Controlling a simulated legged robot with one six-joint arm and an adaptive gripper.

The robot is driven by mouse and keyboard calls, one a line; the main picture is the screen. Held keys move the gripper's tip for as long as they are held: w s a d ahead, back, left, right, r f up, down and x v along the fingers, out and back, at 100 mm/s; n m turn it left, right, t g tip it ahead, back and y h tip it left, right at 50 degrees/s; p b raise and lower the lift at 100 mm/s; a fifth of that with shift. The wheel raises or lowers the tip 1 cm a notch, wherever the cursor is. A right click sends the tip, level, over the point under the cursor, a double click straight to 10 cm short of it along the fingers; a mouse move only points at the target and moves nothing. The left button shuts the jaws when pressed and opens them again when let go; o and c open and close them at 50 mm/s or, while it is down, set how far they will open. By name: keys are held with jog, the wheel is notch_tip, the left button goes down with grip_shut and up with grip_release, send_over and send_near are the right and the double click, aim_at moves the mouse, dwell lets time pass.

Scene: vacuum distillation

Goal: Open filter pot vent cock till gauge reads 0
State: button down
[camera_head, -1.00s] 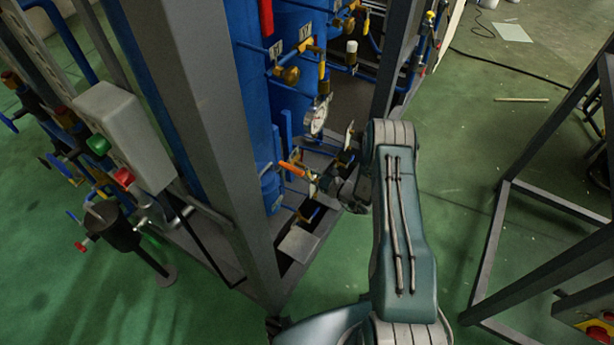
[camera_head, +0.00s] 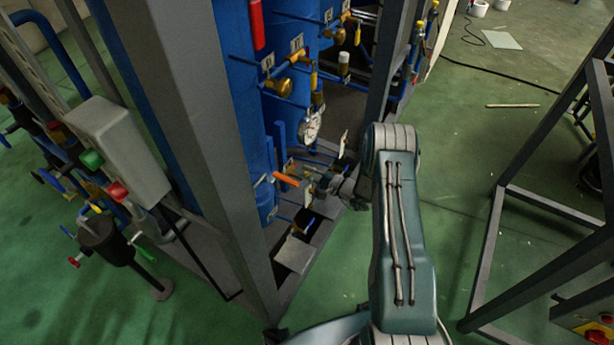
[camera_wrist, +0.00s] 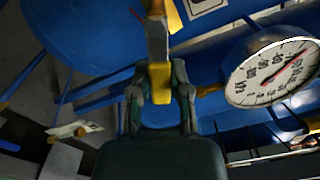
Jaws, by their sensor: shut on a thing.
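In the wrist view my gripper (camera_wrist: 160,98) is shut on a yellow lever handle (camera_wrist: 160,78), with one finger on each side of it. The handle runs from the top edge down between the fingers. The round white pressure gauge (camera_wrist: 274,72) is just to the right, tilted, with a red needle; its exact reading is too small to tell. In the head view the gauge (camera_head: 310,126) hangs beside the blue vessel (camera_head: 240,100). My gripper (camera_head: 326,184) is low by the vessel, partly hidden by pipes and my wrist; the gripped handle cannot be made out there.
An orange handle (camera_head: 286,180) is close left of my gripper. A grey frame post (camera_head: 215,150) stands left and another post (camera_head: 385,70) is behind. A grey switch box (camera_head: 118,150) is further left. Open green floor lies to the right, before a dark frame (camera_head: 500,230).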

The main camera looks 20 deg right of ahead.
jog(key=shift+r+n, duration=0.3)
jog(key=shift+n, duration=0.6)
jog(key=shift+r+n, duration=0.3)
jog(key=shift+n, duration=0.6)
jog(key=c, duration=0.6)
grip_release()
jog(key=shift+w, duration=0.1)
jog(key=shift+o, duration=0.2)
jog(key=shift+r, duration=0.1)
jog(key=v, duration=1.2)
